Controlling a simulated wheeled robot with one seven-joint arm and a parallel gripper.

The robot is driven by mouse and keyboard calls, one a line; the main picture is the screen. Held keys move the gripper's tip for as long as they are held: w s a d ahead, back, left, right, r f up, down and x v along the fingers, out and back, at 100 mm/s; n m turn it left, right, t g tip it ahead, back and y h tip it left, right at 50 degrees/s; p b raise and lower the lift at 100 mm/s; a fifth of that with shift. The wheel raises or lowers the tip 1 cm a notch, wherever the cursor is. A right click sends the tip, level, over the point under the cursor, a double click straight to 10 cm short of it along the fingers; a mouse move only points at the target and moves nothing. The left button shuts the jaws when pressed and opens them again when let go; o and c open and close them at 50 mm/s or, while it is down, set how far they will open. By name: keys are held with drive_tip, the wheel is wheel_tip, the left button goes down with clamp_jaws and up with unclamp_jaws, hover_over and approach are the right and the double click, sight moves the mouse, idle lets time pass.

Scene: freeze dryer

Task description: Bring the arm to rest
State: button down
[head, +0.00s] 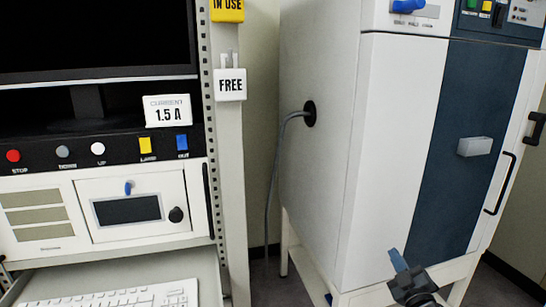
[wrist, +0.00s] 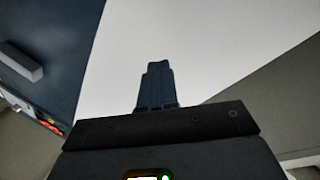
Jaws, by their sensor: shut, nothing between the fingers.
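My gripper (head: 397,257) shows at the bottom of the head view, low in front of the white and dark-blue freeze dryer cabinet (head: 402,120). Its blue fingers point up and to the left. In the wrist view the fingers (wrist: 155,72) are together, with nothing between them. Behind them is the cabinet's pale surface (wrist: 205,40), with the dark-blue panel (wrist: 60,45) at the left. Most of my arm is out of the head view.
A rack with coloured buttons (head: 97,148), a screen (head: 100,35) and a keyboard (head: 130,297) on a shelf stands at the left. A grey cable (head: 272,165) hangs from the cabinet's side. A black door handle (head: 500,183) and a grey block handle (head: 474,146) stick out.

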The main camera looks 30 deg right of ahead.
drive_tip(key=s+a+f+m+y, duration=0.1)
drive_tip(key=s+a, duration=0.4)
drive_tip(key=a, duration=0.5)
drive_tip(key=s+a+m+y, duration=0.15)
drive_tip(key=s+a, duration=0.35)
drive_tip(key=a, duration=0.5)
drive_tip(key=s+a+f+m+y, duration=0.1)
drive_tip(key=s+a+m, duration=0.1)
drive_tip(key=s+a, duration=0.5)
drive_tip(key=s+a+r+g+y, duration=0.1)
drive_tip(key=s+a+r, duration=0.2)
drive_tip(key=s, duration=0.3)
drive_tip(key=s+a+r+g+y+p, duration=0.1)
drive_tip(key=s+a+r+y, duration=0.1)
drive_tip(key=s+r, duration=0.4)
drive_tip(key=s+a+r+g+y, duration=0.1)
drive_tip(key=s+a+r, duration=0.3)
drive_tip(key=s, duration=0.4)
drive_tip(key=shift+r+g+y+p, duration=0.35)
drive_tip(key=shift+r+y, duration=0.1)
drive_tip(key=shift+y, duration=0.1)
drive_tip(key=shift+n, duration=0.25)
